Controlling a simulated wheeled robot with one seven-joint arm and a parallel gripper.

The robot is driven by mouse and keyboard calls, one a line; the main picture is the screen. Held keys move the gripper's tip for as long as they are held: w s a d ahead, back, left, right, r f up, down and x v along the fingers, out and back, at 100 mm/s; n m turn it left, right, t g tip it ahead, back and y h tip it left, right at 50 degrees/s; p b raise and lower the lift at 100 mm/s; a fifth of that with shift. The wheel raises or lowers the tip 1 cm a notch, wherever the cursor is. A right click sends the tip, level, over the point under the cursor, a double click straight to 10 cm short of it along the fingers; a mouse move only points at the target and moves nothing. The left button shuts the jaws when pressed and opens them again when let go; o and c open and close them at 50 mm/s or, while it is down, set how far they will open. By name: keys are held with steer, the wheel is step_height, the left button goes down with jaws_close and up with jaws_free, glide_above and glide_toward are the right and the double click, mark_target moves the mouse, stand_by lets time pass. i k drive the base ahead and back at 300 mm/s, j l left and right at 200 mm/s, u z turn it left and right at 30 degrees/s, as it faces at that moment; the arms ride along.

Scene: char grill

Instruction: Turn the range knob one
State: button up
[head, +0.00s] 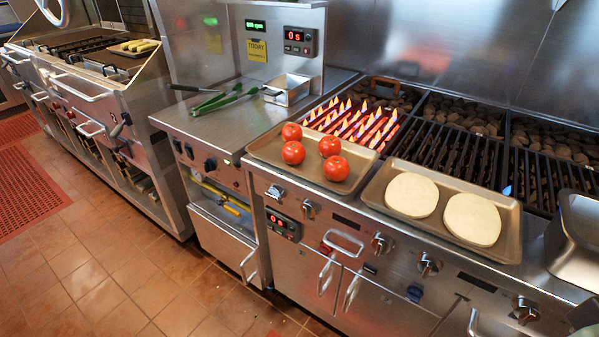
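Several silver knobs sit along the grill's front panel in the head view: a far-left knob (275,191), a second knob (309,208), a middle knob (382,243), another knob (427,264) and a far-right knob (524,309). Dark knobs (210,164) are on the narrower unit to the left. The range (100,92) stands farther left, with small controls on its front too small to read. I cannot tell which knob is number one. My gripper is not in view.
A tray (262,146) with several tomatoes and a tray (372,192) with two pale rounds rest on the front ledge. Flames (355,122) burn on the left grill section. A steel pan (580,235) stands at right.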

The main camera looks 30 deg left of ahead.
mark_target(276, 192)
steer(key=u, duration=1.3)
